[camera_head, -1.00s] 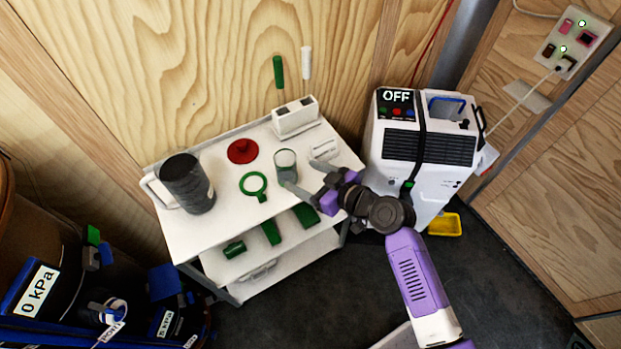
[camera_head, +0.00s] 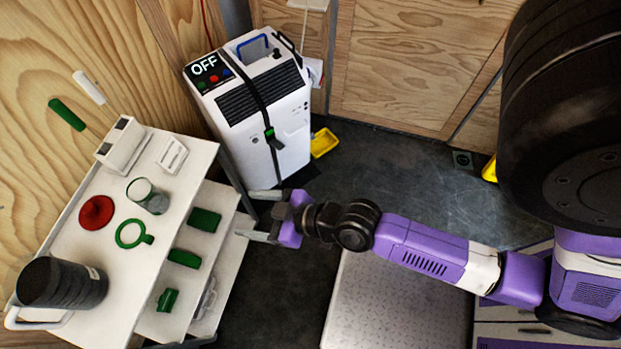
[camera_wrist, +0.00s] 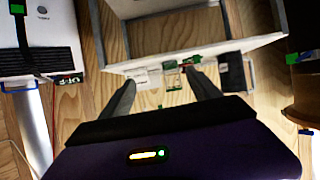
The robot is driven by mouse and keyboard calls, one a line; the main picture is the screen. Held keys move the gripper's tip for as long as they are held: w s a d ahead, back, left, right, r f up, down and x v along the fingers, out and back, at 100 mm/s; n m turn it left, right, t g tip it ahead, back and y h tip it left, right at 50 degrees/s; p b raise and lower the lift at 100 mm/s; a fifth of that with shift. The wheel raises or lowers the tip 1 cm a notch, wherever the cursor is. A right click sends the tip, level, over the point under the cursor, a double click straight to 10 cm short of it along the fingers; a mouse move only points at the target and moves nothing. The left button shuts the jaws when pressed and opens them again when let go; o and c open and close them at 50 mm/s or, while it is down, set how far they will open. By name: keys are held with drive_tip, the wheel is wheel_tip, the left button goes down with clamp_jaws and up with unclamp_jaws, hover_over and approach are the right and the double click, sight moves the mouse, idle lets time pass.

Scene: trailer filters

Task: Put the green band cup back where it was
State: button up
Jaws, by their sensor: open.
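The green band cup (camera_head: 147,195), a small clear cup with a green rim, stands on the top shelf of the white cart (camera_head: 75,235). It is between a green ring with a handle (camera_head: 130,233) and a small white box. My gripper (camera_head: 246,215) is open and empty, off the cart's right side and apart from the cup. In the wrist view my gripper (camera_wrist: 160,92) shows two spread dark fingers with nothing between them, facing a white-edged shelf. I cannot make out the cup surely in that view.
The top shelf also holds a red round piece (camera_head: 96,212), a dark canister (camera_head: 60,283) and a tool holder (camera_head: 122,146). Dark floor is clear nearby.

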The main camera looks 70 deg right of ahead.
drive_tip(key=s+a+r+t, duration=0.2)
drive_tip(key=s+r, duration=1.3)
drive_tip(key=shift+s+a+r, duration=0.15)
drive_tip(key=shift+a, duration=0.1)
drive_tip(key=shift+c, duration=0.2)
